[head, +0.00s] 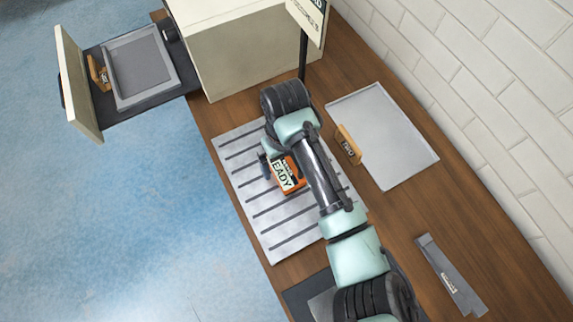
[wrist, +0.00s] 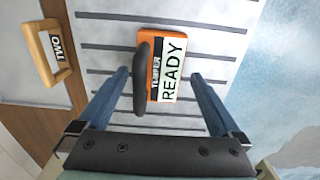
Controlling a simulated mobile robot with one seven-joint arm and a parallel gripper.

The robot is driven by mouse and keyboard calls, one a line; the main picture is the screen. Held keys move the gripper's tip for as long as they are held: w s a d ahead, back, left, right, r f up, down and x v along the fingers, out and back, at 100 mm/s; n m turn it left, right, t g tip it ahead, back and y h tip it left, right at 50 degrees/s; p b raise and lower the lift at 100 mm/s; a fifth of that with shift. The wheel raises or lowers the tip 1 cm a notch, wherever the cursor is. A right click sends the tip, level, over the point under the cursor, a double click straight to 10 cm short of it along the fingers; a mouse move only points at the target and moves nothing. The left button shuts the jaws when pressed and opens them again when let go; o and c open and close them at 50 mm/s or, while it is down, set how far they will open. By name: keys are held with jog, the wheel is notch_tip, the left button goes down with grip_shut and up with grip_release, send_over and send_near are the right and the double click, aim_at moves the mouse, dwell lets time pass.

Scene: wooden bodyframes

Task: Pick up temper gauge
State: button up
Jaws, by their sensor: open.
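The temper gauge is an orange block with a dark grip and a white label reading READY. It lies on a grey slotted plate, and in the head view the temper gauge (head: 286,174) shows partly beside my arm. In the wrist view the temper gauge (wrist: 172,68) is ahead of my gripper (wrist: 163,85), roughly between its two blue fingers. The fingers are apart and do not touch it. In the head view my arm hides most of my gripper (head: 268,165), at the gauge's left side.
The slotted plate (head: 281,237) lies on a wooden bench. A wooden frame marked TWO (head: 348,144) stands at a pale tray (head: 395,140). An open drawer (head: 85,80) holds another tray and frame. A grey bracket (head: 450,277) lies at lower right. A sign (head: 308,20) stands behind.

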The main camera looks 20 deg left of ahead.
aim_at(286, 167)
jog(key=shift+f, duration=1.2)
jog(key=c, duration=1.6)
